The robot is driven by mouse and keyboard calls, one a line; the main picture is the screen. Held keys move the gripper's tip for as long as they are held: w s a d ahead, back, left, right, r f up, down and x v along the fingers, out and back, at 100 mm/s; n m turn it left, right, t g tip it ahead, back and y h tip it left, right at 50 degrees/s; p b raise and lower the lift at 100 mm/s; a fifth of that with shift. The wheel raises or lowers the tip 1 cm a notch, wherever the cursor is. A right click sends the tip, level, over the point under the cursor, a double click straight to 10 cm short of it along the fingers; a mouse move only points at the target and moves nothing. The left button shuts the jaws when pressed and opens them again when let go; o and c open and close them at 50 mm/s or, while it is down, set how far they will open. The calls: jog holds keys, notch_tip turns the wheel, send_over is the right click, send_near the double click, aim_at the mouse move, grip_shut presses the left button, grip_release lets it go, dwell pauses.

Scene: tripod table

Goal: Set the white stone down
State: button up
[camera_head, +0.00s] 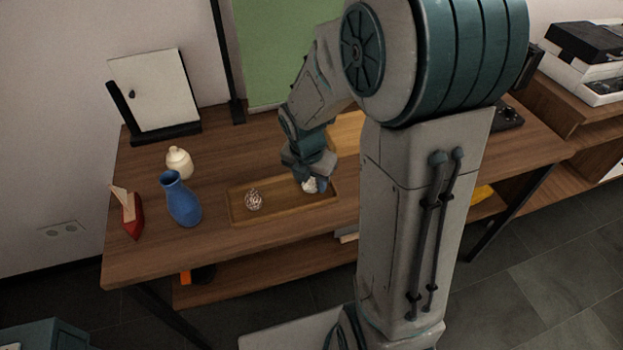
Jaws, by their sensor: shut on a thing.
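My gripper (310,184) points down over the right part of a shallow wooden tray (236,217) on the table. It is shut on the white stone (311,187), a small pale lump that shows at its fingertips. The fingers partly hide the stone. I cannot tell whether the stone touches the tray floor. A whitish speckled ball (254,200) lies in the left part of the same tray, apart from my gripper.
A white panel on a black stand (156,92) is at the back left.

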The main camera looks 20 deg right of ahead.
aim_at(308, 188)
jog(key=o, duration=1)
jog(key=shift+f, duration=0.15)
notch_tip(308, 188, up, 12)
jog(key=s+a+p, duration=0.1)
jog(key=p, duration=0.2)
jog(key=s+m, duration=0.4)
jog(key=m, duration=0.5)
jog(key=s+r+m+y, duration=0.1)
jog(key=s+m, duration=0.3)
jog(key=m, duration=0.5)
jog(key=s+r+m, duration=0.1)
jog(key=s+m, duration=0.3)
jog(key=m, duration=0.5)
jog(key=shift+s+a+r+t, duration=0.1)
jog(key=shift+s+a+t, duration=0.25)
jog(key=shift+t, duration=0.05)
